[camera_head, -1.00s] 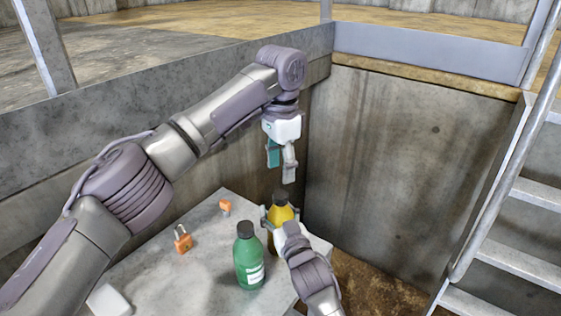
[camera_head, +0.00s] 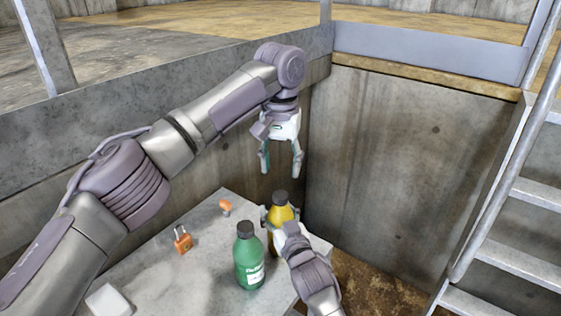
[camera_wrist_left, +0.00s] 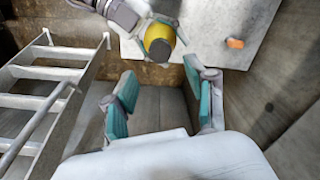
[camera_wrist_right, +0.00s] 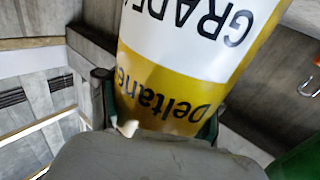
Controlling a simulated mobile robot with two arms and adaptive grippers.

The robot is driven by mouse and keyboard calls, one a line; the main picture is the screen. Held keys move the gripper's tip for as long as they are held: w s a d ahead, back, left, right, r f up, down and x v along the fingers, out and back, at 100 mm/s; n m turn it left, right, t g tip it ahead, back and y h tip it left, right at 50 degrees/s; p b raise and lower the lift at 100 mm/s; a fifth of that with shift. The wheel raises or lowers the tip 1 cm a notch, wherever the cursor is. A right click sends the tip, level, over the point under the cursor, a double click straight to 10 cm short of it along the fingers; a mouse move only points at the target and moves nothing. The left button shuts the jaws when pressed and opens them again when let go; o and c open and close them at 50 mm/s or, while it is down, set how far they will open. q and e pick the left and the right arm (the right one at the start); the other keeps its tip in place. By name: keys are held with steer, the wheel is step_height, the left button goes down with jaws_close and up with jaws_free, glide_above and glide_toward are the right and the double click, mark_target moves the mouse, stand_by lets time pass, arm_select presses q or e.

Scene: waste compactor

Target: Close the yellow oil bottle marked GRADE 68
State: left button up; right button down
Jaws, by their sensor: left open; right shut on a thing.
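The yellow oil bottle (camera_head: 281,212) with a dark cap (camera_head: 280,197) stands upright near the far right edge of the table. My right gripper (camera_head: 279,216) is shut around its body. In the right wrist view the yellow bottle (camera_wrist_right: 190,60) fills the middle, upside down in the picture, with "GRADE" and "Deltane" readable; the number is out of view. My left gripper (camera_head: 281,165) is open and empty, above the bottle and apart from it, fingers pointing down. In the left wrist view the dark cap (camera_wrist_left: 160,49) shows from above, beyond the left gripper's fingers (camera_wrist_left: 165,100).
A green bottle (camera_head: 248,262) with a dark cap stands left of the right gripper on the grey table (camera_head: 205,270). An orange padlock (camera_head: 183,240), a small orange item (camera_head: 225,206) and a whitish block (camera_head: 108,300) lie further left. Concrete walls and a metal stair (camera_head: 520,235) bound the space.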

mark_target(280, 194)
arm_select(q)
step_height(280, 194, down, 8)
steer(key=shift+r, duration=0.15)
stand_by(0.4)
jaws_close()
steer(key=m, duration=0.5)
steer(key=shift+o, duration=0.7)
jaws_free()
step_height(280, 194, up, 12)
